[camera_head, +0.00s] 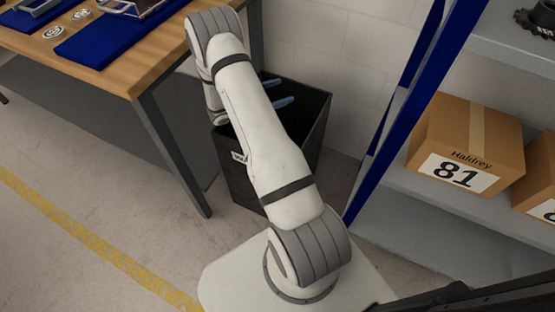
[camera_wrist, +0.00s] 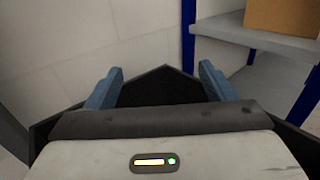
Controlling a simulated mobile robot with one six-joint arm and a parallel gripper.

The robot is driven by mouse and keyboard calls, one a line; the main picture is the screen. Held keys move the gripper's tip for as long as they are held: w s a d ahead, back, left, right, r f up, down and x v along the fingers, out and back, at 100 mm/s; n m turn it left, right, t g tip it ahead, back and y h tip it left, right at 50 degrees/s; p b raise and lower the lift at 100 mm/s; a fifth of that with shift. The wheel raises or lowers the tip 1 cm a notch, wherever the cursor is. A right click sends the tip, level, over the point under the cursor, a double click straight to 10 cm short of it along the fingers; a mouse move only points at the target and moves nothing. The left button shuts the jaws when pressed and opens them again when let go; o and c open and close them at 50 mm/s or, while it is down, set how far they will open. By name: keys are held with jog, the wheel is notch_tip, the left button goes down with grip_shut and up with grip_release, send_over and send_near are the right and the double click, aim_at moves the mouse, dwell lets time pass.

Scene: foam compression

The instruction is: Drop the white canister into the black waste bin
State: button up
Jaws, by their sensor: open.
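The black waste bin (camera_head: 236,178) stands on the floor between the wooden workbench and the shelf rack, partly covered by my arm in the head view. My gripper (camera_head: 278,92) has its two blue fingers over the bin's mouth. In the wrist view my gripper (camera_wrist: 160,70) is open, with its fingers wide apart and nothing between them. The dark inside of the bin (camera_wrist: 160,88) shows between and beyond the fingers. I cannot see the white canister in either view. The bottom of the bin is too dark and covered to make out.
The workbench (camera_head: 120,72) with blue mats (camera_head: 105,45) is at the upper left. A blue-posted rack (camera_head: 415,85) with a cardboard box (camera_head: 465,150) marked 81 is on the right. The wall (camera_head: 310,45) is close behind the bin. Open floor (camera_head: 90,200) lies at left.

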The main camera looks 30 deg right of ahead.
jog(key=w+a, duration=0.1)
jog(key=a, duration=0.6)
jog(key=shift+a, duration=0.4)
